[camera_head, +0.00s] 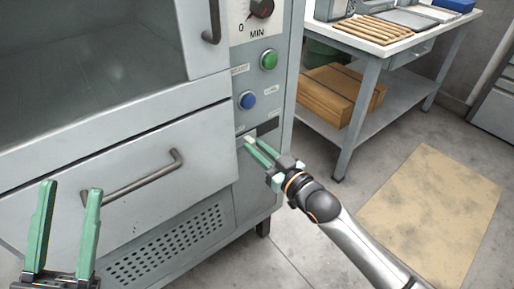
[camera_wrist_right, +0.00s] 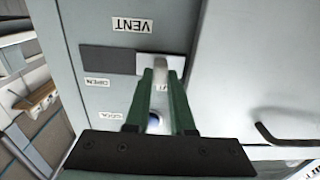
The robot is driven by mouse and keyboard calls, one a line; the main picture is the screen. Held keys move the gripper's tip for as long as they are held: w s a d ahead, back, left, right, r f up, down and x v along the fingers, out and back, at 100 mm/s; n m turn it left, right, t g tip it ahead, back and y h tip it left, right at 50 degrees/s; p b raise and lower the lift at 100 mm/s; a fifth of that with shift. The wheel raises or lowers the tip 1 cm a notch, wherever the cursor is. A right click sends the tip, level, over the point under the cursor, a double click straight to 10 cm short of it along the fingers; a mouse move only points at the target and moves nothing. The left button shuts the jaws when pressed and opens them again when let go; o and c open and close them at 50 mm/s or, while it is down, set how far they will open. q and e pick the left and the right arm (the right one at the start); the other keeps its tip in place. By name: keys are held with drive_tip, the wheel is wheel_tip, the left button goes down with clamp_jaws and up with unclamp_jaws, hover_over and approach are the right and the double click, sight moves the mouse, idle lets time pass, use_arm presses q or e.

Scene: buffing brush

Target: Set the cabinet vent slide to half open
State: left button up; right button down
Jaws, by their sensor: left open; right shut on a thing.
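The vent slide is a pale plate (camera_wrist_right: 145,64) beside a dark slot (camera_wrist_right: 108,60) under an upside-down VENT label in the right wrist view. The plate covers the slot's right part, at the end away from the OPEN label (camera_wrist_right: 97,82); the label under the plate is partly hidden. My right gripper (camera_wrist_right: 160,72) is shut on the slide's small knob, mostly hidden between the fingertips. In the head view this gripper (camera_head: 250,143) reaches the cabinet front below the blue button. My left gripper (camera_head: 68,190) is open and empty, in front of the lower drawer.
The grey cabinet has a blue button (camera_head: 247,100), a green button (camera_head: 268,59) and a dial (camera_head: 261,8) above the slide. A drawer handle (camera_head: 132,178) sticks out to the left. A workbench (camera_head: 385,48) with a cardboard box (camera_head: 335,95) below stands right.

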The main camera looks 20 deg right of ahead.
sight(257, 131)
drive_tip(key=d, duration=0.2)
drive_tip(key=w+d, duration=0.1)
drive_tip(key=shift+w+d+p, duration=0.15)
drive_tip(key=shift+d+p, duration=0.25)
drive_tip(key=c, duration=0.8)
unclamp_jaws()
drive_tip(key=shift+o, duration=0.2)
